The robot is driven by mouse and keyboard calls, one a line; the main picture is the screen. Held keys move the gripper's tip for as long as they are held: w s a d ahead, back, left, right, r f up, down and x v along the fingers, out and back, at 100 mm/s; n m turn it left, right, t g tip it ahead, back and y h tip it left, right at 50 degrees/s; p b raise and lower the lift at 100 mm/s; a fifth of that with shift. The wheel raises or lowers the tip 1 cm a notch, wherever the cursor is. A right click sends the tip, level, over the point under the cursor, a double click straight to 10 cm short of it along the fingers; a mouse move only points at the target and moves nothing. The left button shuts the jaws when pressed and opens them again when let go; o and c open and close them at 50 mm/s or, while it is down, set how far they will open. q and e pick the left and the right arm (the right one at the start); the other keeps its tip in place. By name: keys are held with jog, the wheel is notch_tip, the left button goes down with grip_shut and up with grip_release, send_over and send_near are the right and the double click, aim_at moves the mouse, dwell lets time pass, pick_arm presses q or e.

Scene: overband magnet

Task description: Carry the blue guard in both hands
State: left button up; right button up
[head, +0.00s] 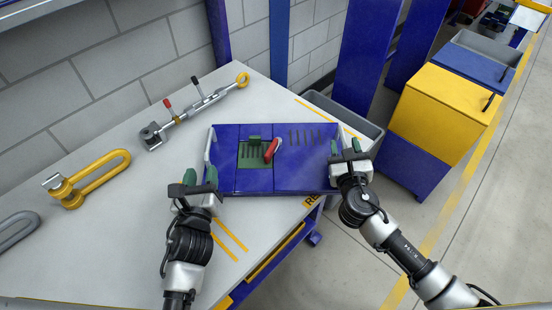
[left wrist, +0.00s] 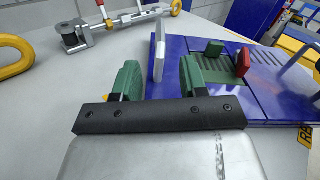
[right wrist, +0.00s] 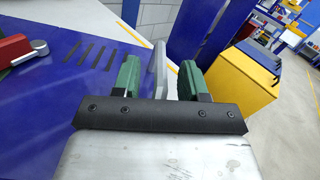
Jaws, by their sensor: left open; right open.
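The blue guard (head: 290,178) lies flat on the grey table, with a green panel, a red lever (head: 272,150) and a row of slots on its top. A pale upright handle stands at each end. My left gripper (head: 200,180) is open at the guard's left end; in the left wrist view the left handle (left wrist: 160,50) stands between its green fingers. My right gripper (head: 350,152) is open at the right end; in the right wrist view the right handle (right wrist: 160,70) stands between its fingers. No firm grip shows on either handle.
A turnbuckle (head: 205,102) lies behind the guard. A yellow shackle (head: 95,180) and a grey shackle (head: 15,230) lie to the left. A grey bin (head: 345,118) and a yellow and blue cabinet (head: 445,110) stand right of the table (head: 120,245). Floor at the right is clear.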

pick_arm(q)
jog(key=s, duration=0.3)
jog(key=shift+s, duration=0.1)
pick_arm(e)
jog(key=shift+s, duration=0.2)
jog(key=s, duration=1.1)
jog(key=shift+s+d, duration=0.2)
jog(key=shift+s, duration=0.15)
pick_arm(q)
jog(key=shift+s+d+f, duration=0.1)
pick_arm(e)
jog(key=shift+f, duration=0.1)
